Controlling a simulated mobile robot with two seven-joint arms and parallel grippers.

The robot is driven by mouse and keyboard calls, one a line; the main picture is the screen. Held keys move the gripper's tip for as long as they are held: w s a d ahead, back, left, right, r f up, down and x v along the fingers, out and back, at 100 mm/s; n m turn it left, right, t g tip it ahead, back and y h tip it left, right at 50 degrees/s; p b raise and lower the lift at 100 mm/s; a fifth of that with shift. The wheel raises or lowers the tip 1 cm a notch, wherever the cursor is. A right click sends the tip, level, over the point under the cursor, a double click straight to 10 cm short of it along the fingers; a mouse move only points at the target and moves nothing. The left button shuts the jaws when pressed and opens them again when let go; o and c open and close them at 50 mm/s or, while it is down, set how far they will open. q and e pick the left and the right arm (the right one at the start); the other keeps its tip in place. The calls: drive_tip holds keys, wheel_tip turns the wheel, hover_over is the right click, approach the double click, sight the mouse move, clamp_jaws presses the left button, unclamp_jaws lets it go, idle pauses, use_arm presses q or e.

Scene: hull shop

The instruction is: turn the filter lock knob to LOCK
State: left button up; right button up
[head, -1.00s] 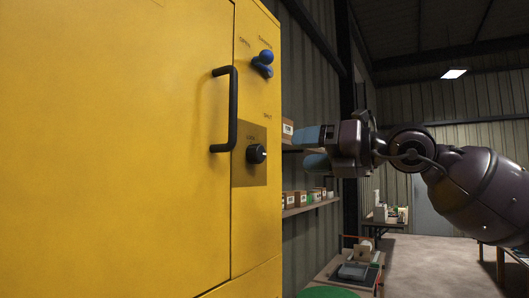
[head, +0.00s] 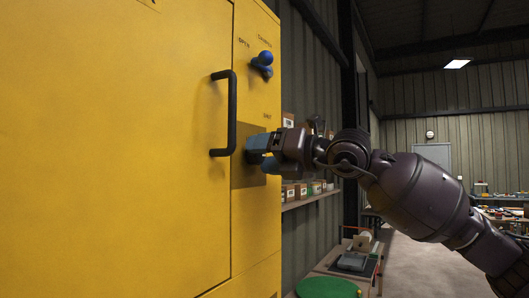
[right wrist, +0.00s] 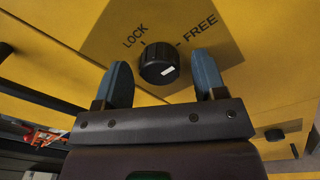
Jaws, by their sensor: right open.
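The filter lock knob (right wrist: 159,63) is round and black, with a white mark at its lower right in the right wrist view. It sits on a darker plate lettered LOCK at upper left and FREE at upper right. My right gripper (head: 262,155) is open at this plate, its blue fingers on either side of the knob. In the right wrist view the gripper (right wrist: 160,66) shows gaps between knob and fingers; I cannot tell how deep the tips reach. In the head view the fingers hide the knob. My left gripper is not in view.
The yellow cabinet (head: 120,150) fills the left. Its black bar handle (head: 232,112) stands out just left of the gripper. A blue lever (head: 263,62) sits above.

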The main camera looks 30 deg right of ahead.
drive_tip(key=c, duration=0.9)
